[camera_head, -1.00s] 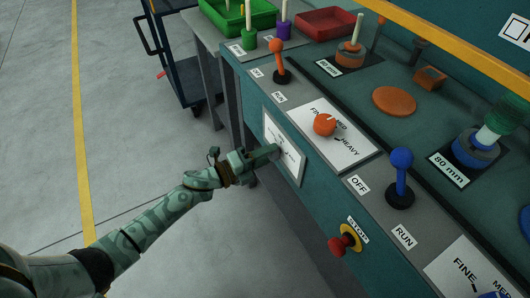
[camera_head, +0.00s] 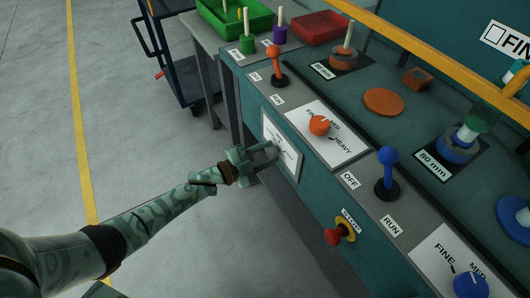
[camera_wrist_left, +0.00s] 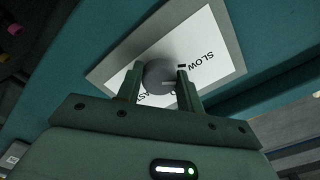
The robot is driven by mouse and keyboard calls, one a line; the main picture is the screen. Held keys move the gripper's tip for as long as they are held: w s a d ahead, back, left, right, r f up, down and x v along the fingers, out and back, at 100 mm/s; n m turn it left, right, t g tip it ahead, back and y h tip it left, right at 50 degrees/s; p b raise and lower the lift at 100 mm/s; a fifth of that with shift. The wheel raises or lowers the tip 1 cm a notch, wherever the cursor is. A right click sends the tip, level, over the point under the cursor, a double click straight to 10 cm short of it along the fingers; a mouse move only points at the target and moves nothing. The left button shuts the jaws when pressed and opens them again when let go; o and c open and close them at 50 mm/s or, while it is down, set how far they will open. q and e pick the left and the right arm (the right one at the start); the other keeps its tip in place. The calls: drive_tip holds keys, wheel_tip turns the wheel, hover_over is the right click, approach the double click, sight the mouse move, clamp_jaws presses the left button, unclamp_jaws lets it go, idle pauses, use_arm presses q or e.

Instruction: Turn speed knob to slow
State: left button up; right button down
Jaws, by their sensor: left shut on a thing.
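The speed knob (camera_wrist_left: 157,74) is a grey round dial on a white label plate (camera_wrist_left: 215,50) marked SLOW at the right, with FAST partly hidden by my fingers. A pale pointer line on the knob points to the right in the left wrist view, a little below the black tick beside SLOW. The plate (camera_head: 283,140) is on the teal front of the machine in the head view, where my gripper hides the knob. My left gripper (camera_head: 271,149) is shut on the knob, one finger on each side. My right gripper is not in view.
Above the plate are an orange knob (camera_head: 319,125), an orange lever (camera_head: 275,62) and a blue lever (camera_head: 387,170). A red stop button (camera_head: 337,236) sticks out of the front to the right. Open floor (camera_head: 150,130) lies at the left.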

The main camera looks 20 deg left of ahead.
use_arm(q)
drive_tip(key=shift+f+n, duration=0.1)
drive_tip(key=shift+n, duration=0.5)
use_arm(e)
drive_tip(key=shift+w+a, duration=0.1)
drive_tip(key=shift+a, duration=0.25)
use_arm(q)
drive_tip(key=o, duration=1)
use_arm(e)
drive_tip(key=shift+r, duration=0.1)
use_arm(q)
drive_tip(key=shift+s+a+p, duration=0.25)
drive_tip(key=shift+s+p, duration=0.05)
drive_tip(key=p+v, duration=0.3)
drive_tip(key=v, duration=1.2)
drive_tip(key=shift+s+a, duration=0.2)
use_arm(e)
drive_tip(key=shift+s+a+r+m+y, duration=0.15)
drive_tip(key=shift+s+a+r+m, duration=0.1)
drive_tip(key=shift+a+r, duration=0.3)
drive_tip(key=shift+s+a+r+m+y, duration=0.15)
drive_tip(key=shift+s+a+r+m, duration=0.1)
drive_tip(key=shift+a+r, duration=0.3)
